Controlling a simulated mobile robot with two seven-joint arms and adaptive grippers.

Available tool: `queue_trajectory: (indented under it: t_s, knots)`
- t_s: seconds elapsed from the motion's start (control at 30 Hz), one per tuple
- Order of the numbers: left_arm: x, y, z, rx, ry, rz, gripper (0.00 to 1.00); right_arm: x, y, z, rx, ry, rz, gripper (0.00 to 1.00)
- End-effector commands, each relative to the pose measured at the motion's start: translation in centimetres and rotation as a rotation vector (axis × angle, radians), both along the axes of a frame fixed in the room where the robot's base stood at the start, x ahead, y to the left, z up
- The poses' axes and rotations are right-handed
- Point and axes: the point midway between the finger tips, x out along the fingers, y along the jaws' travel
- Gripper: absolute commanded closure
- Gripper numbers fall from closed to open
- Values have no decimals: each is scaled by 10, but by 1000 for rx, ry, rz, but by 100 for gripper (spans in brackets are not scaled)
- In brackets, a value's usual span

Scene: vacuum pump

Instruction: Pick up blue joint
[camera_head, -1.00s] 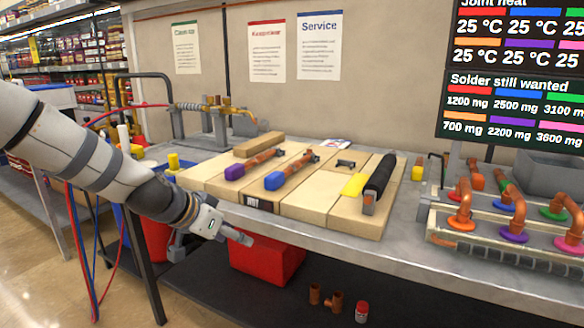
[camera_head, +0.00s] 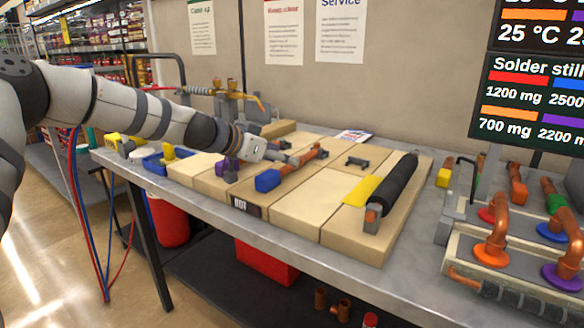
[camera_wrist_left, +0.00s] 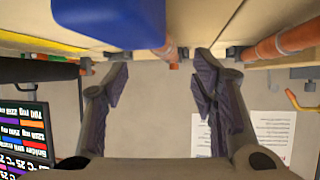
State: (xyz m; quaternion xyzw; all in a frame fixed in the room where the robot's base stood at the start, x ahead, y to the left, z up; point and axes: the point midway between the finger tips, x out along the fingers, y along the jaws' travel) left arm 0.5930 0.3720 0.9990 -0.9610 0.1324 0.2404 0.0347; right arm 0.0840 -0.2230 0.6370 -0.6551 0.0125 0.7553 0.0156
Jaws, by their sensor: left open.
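The blue joint (camera_head: 267,181) is a blue block on the end of a copper pipe, lying on the pale wooden boards (camera_head: 304,202). In the left wrist view the blue joint (camera_wrist_left: 108,22) is large at the top left, above the left finger. My left gripper (camera_head: 284,151) is over the boards, just behind the blue joint in the head view, and holds nothing. The left wrist view shows its two fingers (camera_wrist_left: 158,86) apart with an empty gap. The exact clearance to the pipe is unclear. My right gripper is not in view.
A purple joint (camera_head: 228,170) lies left of the blue one, partly under my wrist. A yellow piece (camera_head: 361,191) and a black roll (camera_head: 390,184) lie to the right. A brass torch (camera_head: 225,92) stands behind. Fixtures with copper elbows (camera_head: 491,235) fill the right end.

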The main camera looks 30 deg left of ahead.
Motion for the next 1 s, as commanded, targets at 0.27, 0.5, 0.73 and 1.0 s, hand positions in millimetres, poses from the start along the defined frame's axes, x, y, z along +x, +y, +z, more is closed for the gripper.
queue_trajectory:
  t_s: [0.27,0.5,0.73,1.0]
  knots:
    - [34,-8,-30,0,16,0,48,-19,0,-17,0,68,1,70]
    - [33,-8,-26,-1,11,0,64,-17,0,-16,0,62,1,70]
    - [33,-8,-25,0,10,-2,100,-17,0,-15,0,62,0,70]
    - [33,-11,-23,-2,8,-8,100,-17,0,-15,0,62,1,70]
